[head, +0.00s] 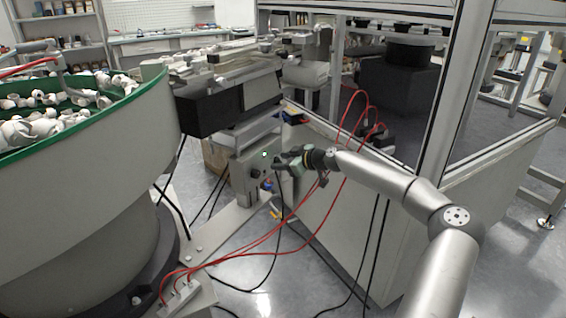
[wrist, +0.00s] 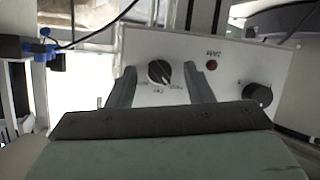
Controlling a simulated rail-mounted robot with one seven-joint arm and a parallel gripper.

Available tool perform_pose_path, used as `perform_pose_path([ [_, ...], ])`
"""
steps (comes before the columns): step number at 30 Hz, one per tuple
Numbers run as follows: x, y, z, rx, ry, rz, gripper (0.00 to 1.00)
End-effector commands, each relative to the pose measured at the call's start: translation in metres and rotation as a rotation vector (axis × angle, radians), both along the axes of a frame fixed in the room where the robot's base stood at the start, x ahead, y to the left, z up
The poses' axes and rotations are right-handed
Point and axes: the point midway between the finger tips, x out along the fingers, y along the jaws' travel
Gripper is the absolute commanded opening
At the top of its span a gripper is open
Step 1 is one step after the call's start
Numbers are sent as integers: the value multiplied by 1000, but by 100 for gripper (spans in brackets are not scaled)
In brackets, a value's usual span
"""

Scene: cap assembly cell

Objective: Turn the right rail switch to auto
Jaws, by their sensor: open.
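The rotary switch (wrist: 158,72) is a round black knob with a pale pointer mark on a light control panel (wrist: 185,45). Small labels sit around it, too small to read surely, so I cannot tell which setting it points to. My gripper (wrist: 161,78) is open, with one finger on each side of the knob in the wrist view. I cannot tell whether the fingers touch it. In the head view my gripper (head: 281,162) is in front of the grey control box (head: 246,160) below the rail, partly hiding its right side.
A red lamp (wrist: 212,65) and a second black knob (wrist: 258,95) are right of the switch. A green light (head: 264,154) glows on the box. Red cables (head: 262,240) hang around my arm. A large green-rimmed bowl (head: 80,190) stands at the left.

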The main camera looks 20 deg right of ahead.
Motion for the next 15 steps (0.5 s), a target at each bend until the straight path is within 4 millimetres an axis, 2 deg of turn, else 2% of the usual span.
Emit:
perform_pose_path([
  [5,0,0,0,0,0,0,47],
  [6,0,0,0,0,0,-1,44],
  [9,0,0,0,0,0,0,16],
  [11,0,0,0,0,0,0,2],
  [15,0,0,0,1,0,0,2],
])
